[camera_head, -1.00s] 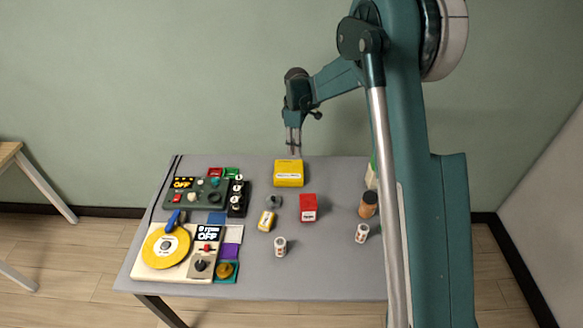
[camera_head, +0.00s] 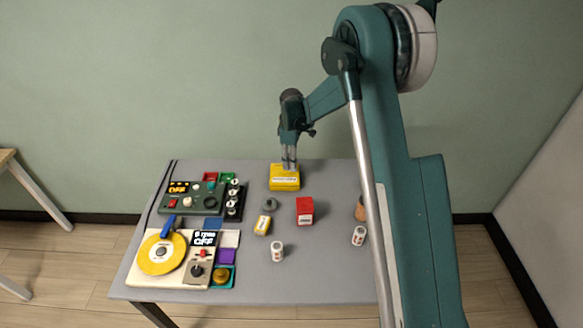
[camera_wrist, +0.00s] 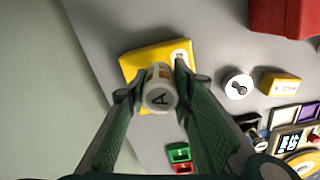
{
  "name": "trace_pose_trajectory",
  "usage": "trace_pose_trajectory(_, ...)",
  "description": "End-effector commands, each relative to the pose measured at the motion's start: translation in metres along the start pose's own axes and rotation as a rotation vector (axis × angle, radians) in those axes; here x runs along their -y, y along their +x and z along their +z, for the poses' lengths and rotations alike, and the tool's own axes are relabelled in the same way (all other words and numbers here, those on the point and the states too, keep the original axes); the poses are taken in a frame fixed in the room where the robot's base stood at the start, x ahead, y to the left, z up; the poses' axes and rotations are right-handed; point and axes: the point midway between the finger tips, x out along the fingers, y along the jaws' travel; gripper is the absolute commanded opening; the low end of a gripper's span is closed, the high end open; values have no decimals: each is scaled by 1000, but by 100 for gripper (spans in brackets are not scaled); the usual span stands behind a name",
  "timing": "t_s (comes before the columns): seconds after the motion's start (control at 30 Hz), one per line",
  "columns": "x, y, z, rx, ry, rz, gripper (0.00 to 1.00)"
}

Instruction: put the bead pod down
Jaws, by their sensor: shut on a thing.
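My gripper (camera_wrist: 158,84) is shut on a small pale cylinder, the bead pod (camera_wrist: 160,98). The pod's end, marked "A", faces the wrist camera. Behind it in the wrist view lies a yellow box (camera_wrist: 134,66). In the head view my gripper (camera_head: 289,167) points down at the back of the table, over the yellow box (camera_head: 285,183). The pod cannot be made out there. I cannot tell whether the pod touches the box.
Control panels (camera_head: 193,197) and a yellow disc (camera_head: 162,253) fill the left side.

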Motion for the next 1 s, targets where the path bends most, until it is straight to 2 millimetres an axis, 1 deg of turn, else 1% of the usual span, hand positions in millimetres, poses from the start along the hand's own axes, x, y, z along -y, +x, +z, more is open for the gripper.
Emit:
trace_pose_trajectory(0.1,0,14,0,0,0,0,11)
trace_pose_trajectory(0.27,0,28,0,0,0,0,11)
trace_pose_trajectory(0.77,0,34,0,0,0,0,11)
trace_pose_trajectory(0.8,0,34,0,0,0,0,26)
trace_pose_trajectory(0.9,0,33,0,0,0,0,38)
trace_pose_trajectory(1.0,0,33,0,0,0,0,38)
